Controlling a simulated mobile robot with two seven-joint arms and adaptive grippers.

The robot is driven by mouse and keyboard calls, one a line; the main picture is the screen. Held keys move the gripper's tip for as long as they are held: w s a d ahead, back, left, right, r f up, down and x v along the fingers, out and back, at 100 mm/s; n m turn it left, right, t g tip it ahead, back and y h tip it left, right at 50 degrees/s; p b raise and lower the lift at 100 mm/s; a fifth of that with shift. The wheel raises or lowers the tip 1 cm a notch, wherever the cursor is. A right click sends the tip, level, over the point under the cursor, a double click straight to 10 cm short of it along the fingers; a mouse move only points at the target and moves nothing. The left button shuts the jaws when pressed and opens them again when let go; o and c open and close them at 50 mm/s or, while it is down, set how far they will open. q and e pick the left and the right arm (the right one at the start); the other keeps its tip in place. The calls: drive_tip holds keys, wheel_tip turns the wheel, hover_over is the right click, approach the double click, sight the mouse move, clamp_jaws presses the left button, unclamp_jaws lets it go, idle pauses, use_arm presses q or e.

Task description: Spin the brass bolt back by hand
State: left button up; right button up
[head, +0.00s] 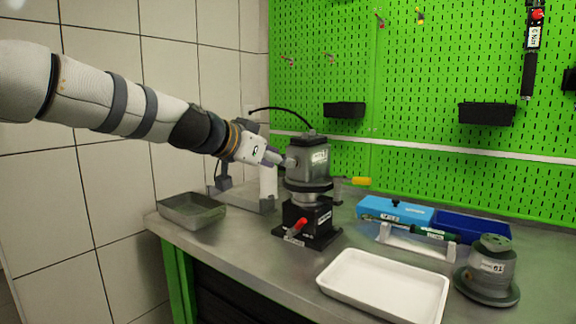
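My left gripper (276,158) reaches in from the left, with its fingertips at the left side of the grey pump (309,162). The pump stands upright on a black fixture (310,219) with a red-tipped lever (296,228). A small light-coloured round fitting (289,162) shows on the pump right at the fingertips. I cannot tell whether it is the brass bolt, nor whether the fingers grip it. The finger gap is too small to make out. My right gripper is not in view.
A grey metal tray (191,211) sits left on the bench. A white tray (385,287) lies in front, beside a second grey pump (490,268). A torque tool (410,228) rests on a white stand, before blue bins (470,226). A yellow handle (361,181) shows behind the pump.

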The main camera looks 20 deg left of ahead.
use_arm(q)
drive_tip(key=x, duration=0.3)
drive_tip(key=shift+r, duration=0.2)
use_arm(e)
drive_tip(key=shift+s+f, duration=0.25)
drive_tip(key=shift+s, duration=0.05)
use_arm(q)
drive_tip(key=shift+c, duration=0.6)
clamp_jaws()
